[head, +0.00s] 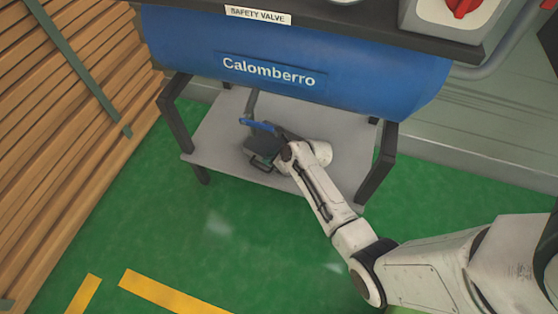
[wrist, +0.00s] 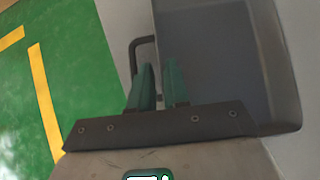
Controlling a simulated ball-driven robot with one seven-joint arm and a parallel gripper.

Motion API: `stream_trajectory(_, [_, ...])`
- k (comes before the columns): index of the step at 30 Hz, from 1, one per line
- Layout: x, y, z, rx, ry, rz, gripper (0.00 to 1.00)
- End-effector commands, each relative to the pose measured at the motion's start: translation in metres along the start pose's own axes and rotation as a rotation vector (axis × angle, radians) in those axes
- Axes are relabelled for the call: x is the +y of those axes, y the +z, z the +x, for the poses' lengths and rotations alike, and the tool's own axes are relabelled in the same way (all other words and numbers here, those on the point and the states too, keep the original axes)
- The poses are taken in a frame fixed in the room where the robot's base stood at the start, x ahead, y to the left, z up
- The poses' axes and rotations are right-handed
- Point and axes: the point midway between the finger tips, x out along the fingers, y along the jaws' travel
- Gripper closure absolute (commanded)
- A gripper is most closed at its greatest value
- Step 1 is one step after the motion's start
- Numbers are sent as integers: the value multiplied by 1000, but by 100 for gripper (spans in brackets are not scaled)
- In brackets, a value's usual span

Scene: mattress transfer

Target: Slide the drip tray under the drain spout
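The dark grey drip tray (head: 263,146) sits on the low grey shelf under the blue tank, its loop handle (head: 261,167) facing the front. The drain spout (head: 251,103) comes down from the tank, with a blue lever (head: 257,126) just behind the tray in the picture. My gripper (head: 280,136) is low over the tray's right side. In the wrist view, the two green fingers (wrist: 159,72) stand apart with a narrow gap, at the tray's edge (wrist: 289,60) beside the handle (wrist: 134,55). The handle's near end is hidden by a finger, and contact is unclear.
The blue tank (head: 300,65) hangs low above the shelf (head: 214,132). Dark legs (head: 175,118) stand at the shelf's corners. Wooden slats (head: 60,110) are at left. The green floor (head: 150,215) in front is clear, with yellow markings (head: 165,292).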

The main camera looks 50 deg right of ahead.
Motion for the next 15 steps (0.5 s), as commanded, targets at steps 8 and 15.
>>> stream_trajectory(8, [0, -1, 34, 0, 0, -1, 84])
stream_trajectory(15, [0, 0, 38, 0, -1, -1, 84])
